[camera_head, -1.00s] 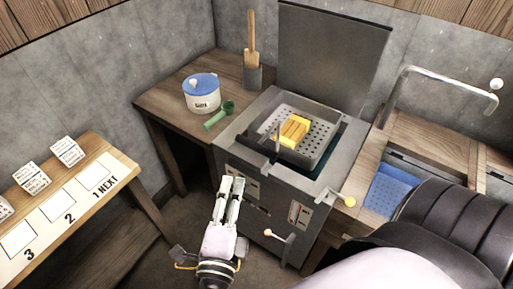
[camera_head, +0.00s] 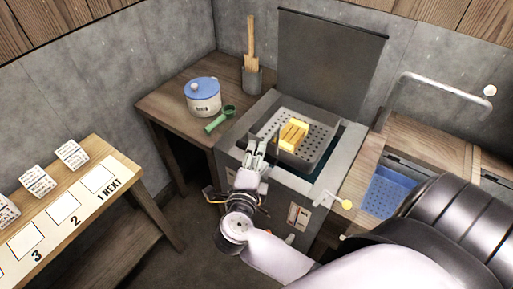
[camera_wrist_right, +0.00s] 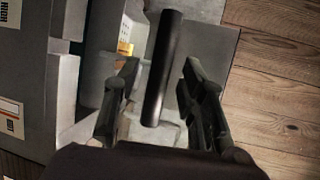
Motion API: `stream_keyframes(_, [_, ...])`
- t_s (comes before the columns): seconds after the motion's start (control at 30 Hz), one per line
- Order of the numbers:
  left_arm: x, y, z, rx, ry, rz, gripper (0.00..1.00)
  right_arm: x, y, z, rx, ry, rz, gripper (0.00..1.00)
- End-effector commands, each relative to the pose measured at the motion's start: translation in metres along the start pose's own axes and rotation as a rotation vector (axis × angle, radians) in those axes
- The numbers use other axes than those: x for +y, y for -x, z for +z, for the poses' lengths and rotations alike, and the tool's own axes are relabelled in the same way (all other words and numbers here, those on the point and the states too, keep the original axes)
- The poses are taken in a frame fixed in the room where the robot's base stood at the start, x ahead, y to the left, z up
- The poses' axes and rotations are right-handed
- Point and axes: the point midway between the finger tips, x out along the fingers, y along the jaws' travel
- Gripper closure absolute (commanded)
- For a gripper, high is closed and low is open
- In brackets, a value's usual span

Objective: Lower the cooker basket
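The cooker (camera_head: 240,127) is a grey metal box with a raised back panel. Its basket (camera_head: 320,134), a grey perforated tray, sits tilted at the cooker's top opening and holds a yellow block (camera_head: 293,135). The dark handle (camera_head: 277,147) stands at the basket's front left. My right gripper (camera_head: 257,150) is at the cooker's front edge, just left of this handle. In the right wrist view, its two fingers (camera_wrist_right: 160,80) are apart, with the dark handle bar (camera_wrist_right: 164,62) between them and a gap on either side. My left gripper is not in view.
A wooden table at the left back bears a blue-lidded pot (camera_head: 203,96), a green scoop (camera_head: 219,119) and a utensil holder (camera_head: 252,80). A sink with a blue perforated basin (camera_head: 385,192) is at the right. A numbered bench (camera_head: 75,240) stands at the left.

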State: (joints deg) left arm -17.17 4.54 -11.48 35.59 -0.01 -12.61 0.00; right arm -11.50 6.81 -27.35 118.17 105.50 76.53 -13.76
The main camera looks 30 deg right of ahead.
Motion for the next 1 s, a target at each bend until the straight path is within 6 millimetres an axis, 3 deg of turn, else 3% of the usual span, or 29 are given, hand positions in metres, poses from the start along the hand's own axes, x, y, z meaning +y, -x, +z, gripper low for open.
stream_keyframes(0.2, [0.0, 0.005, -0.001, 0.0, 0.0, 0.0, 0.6, 0.0, -0.021, 0.0, -0.001, 0.002, -0.001, 0.62])
stream_keyframes(0.53, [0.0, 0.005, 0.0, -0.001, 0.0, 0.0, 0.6, 0.001, -0.025, 0.0, -0.001, 0.001, 0.0, 0.62])
stream_keyframes(1.0, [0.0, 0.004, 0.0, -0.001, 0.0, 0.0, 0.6, 0.001, -0.024, 0.0, -0.001, 0.001, 0.001, 0.93])
